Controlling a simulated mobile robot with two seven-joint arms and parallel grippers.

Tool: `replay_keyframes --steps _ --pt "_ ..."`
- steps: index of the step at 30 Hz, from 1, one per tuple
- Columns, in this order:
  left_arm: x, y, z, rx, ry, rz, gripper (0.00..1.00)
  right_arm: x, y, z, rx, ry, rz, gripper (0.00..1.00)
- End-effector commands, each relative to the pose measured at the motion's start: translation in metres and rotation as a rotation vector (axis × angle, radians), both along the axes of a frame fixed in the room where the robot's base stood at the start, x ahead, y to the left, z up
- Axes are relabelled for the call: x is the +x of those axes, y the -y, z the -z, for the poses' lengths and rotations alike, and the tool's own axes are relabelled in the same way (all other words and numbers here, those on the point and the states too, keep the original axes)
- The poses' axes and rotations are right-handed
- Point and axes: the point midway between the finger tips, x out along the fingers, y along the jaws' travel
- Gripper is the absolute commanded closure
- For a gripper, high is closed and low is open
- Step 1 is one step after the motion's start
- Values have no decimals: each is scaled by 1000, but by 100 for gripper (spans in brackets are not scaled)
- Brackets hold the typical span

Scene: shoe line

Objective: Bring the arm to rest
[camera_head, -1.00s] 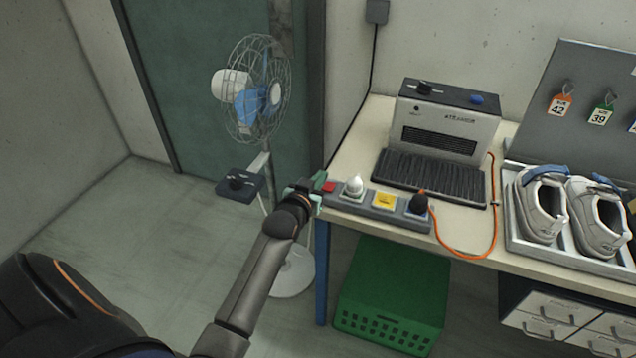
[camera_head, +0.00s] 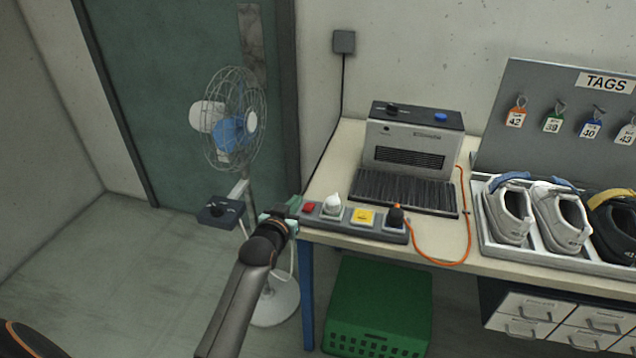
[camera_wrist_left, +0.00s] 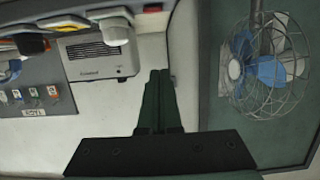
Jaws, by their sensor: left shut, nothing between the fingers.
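My left arm comes up from the bottom of the head view. Its gripper (camera_head: 290,208) is at the left end of the grey power strip (camera_head: 380,233), by the strip's red switch (camera_head: 310,207). I cannot tell whether it touches the strip. In the left wrist view the two dark fingers (camera_wrist_left: 157,100) are together with nothing between them. My right gripper is in neither view.
A standing fan (camera_head: 235,125) with a control box (camera_head: 222,211) is left of the gripper. The table (camera_head: 340,170) holds a grey heater-like machine (camera_head: 415,145) and a shoe tray (camera_head: 492,240). A green crate (camera_head: 380,300) is underneath. Open floor lies at left.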

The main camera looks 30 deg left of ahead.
Motion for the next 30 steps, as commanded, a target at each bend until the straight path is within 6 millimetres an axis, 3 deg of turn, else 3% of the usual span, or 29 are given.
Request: replay_keyframes --steps 7,11,14,18,21,25,30 --pt "-6 4 8 4 -14 9 100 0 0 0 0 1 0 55" --pt "-33 24 43 23 -80 58 100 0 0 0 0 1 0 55" --pt "-74 53 85 35 -164 129 100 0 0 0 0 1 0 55" --pt "-148 100 140 28 -290 242 100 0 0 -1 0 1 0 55" --pt "-201 131 167 7 -372 314 100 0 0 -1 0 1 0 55" --pt "-257 162 187 -27 -449 382 100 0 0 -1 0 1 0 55" --pt "-293 181 195 -53 -496 423 100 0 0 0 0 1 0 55"
